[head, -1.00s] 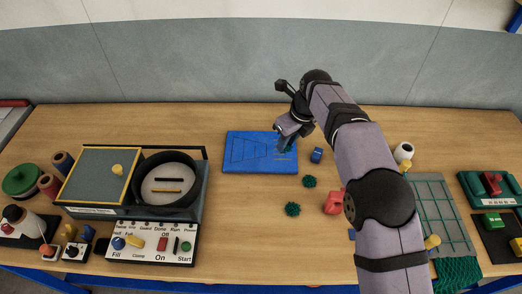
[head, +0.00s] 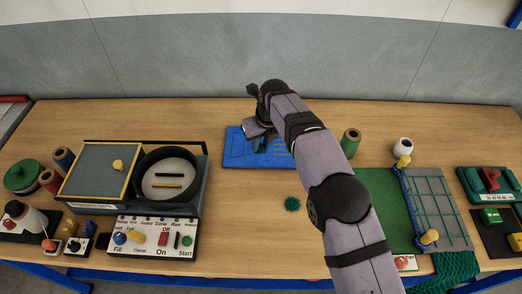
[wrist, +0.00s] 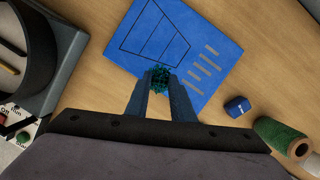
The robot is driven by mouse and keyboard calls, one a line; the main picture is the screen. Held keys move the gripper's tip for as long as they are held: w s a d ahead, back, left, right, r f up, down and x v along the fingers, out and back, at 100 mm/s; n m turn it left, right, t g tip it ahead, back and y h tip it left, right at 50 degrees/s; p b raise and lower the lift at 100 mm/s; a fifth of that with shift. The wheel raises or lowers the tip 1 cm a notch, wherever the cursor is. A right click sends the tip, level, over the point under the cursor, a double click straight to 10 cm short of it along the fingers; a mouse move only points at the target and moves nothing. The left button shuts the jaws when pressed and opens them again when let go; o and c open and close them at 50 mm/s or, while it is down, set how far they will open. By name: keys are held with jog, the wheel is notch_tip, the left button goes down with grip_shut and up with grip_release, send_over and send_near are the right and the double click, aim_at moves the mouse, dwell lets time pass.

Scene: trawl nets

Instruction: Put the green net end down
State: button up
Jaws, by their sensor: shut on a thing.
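My gripper (wrist: 159,92) is shut on the green net end (wrist: 160,77), a small dark green tuft at its fingertips. In the wrist view the tuft lies over the blue board (wrist: 205,25), near the narrow end of the outline drawn on it. I cannot tell whether it touches the board. In the head view my gripper (head: 263,146) is over the blue board (head: 234,160), and the arm covers the board's right part. Another green tuft (head: 292,204) lies on the table in front of the board.
A machine with a round black rim (head: 141,187) stands left of the board. A green spool (head: 350,142) and a small blue block (wrist: 238,106) are to the right. A rack with a green net (head: 439,210) is farther right.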

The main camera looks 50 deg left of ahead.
aim_at(262, 150)
jog(key=shift+f+p, duration=0.85)
jog(key=shift+f, duration=1.75)
jog(key=o, duration=1.1)
jog(key=shift+c, duration=0.2)
jog(key=shift+r, duration=0.15)
jog(key=w+b+v, duration=0.1)
jog(key=b+v, duration=0.2)
jog(key=v, duration=0.8)
jog(key=shift+s+r, duration=0.4)
jog(key=shift+s, duration=0.1)
jog(key=shift+d, duration=0.2)
